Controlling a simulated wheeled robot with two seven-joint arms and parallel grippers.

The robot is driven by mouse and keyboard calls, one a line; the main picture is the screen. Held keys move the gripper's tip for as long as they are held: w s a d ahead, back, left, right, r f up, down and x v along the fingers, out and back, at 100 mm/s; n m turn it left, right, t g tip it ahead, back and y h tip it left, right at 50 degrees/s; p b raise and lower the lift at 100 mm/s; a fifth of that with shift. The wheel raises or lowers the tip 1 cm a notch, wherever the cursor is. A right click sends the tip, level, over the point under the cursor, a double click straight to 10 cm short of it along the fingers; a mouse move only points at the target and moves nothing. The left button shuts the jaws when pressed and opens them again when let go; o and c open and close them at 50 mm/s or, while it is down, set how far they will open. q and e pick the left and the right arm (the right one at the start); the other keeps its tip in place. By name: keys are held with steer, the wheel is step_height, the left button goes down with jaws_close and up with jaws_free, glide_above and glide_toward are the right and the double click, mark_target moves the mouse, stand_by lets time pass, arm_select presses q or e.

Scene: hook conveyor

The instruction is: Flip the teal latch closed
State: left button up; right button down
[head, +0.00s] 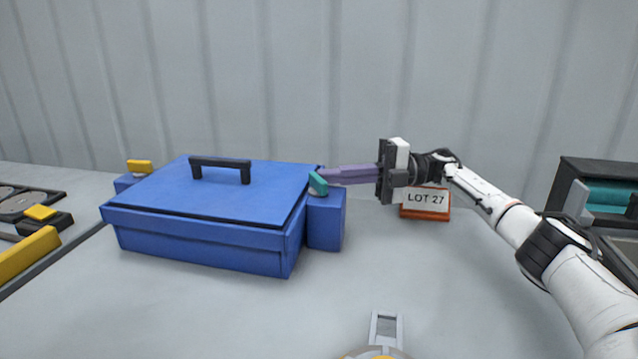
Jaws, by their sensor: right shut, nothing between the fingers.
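The teal latch (318,183) sits on top of a blue block (326,221) on the right side of a blue box (203,240). The latch stands tilted. The box's lid (222,190), with a black handle (220,164), is down on the box. My right gripper (322,175) comes in from the right. Its purple fingers are shut and empty, with their tips at the upper end of the latch. I cannot tell whether they touch it. My left gripper is out of view.
A yellow latch (139,166) sits on the box's left side. A "LOT 27" sign (425,202) stands behind my right arm. A dark shelf (598,172) is at the far right. Dark and yellow parts (28,253) lie at left. The grey table in front of the box is mostly clear.

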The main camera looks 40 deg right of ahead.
steer(key=shift+w+a+b, duration=0.15)
steer(key=shift+w+a, duration=0.3)
steer(key=shift+w, duration=0.3)
steer(key=shift+w+a+b, duration=0.15)
steer(key=shift+w+a, duration=0.25)
steer(key=shift+w, duration=0.3)
steer(key=shift+r, duration=0.1)
stand_by(0.7)
step_height(320, 180, up, 10)
steer(key=p, duration=0.1)
stand_by(0.8)
